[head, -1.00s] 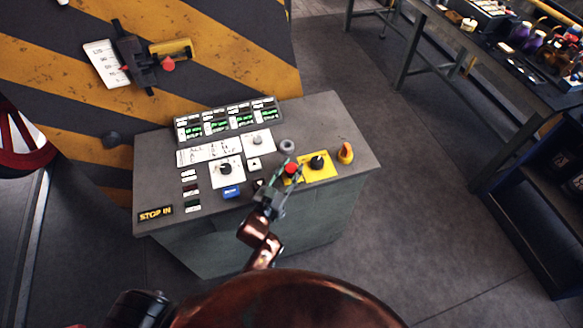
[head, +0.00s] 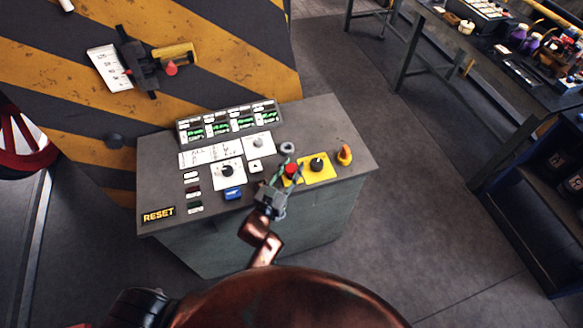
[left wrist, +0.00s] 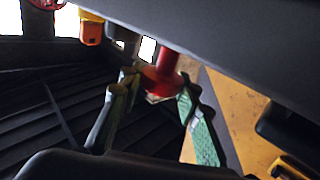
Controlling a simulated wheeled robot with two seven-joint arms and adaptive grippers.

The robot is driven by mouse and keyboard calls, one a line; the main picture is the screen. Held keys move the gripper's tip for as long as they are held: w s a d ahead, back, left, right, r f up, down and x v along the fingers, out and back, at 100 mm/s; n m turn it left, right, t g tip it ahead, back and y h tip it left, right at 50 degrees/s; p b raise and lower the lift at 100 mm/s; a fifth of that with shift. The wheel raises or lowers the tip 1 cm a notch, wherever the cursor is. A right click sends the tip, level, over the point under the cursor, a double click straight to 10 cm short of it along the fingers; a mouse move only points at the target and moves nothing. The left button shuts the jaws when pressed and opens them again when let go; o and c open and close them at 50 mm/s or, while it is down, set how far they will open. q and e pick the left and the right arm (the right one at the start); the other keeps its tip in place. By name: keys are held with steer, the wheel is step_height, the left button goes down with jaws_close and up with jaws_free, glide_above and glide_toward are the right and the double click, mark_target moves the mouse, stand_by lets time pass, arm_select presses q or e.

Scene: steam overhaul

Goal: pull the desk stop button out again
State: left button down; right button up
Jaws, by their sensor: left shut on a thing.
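The red desk stop button (head: 291,170) sits on a yellow plate near the front right of the grey desk (head: 345,178). My left gripper (head: 284,176) reaches it from the front and is shut on it. In the left wrist view the red button (left wrist: 161,76) shows its stem and wide head, with a finger of my left gripper (left wrist: 157,84) on either side. A small sign (head: 158,215) on the desk's front left corner reads RESET. My right gripper is not seen.
A grey ring (head: 287,148) lies just behind. A blue switch (head: 233,193) is to the left. Open floor lies right of the desk.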

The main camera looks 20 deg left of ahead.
arm_select(q)
steer(key=c, duration=1.9)
jaws_free()
steer(key=shift+r, duration=0.35)
steer(key=o, duration=0.5)
steer(key=shift+f, duration=0.15)
steer(key=shift+s, duration=0.15)
steer(key=s, duration=0.3)
steer(key=s+a, duration=0.1)
steer(key=s, duration=0.3)
steer(key=s+a, duration=0.1)
steer(key=s, duration=0.3)
steer(key=shift+s+a, duration=0.15)
steer(key=shift+s, duration=0.1)
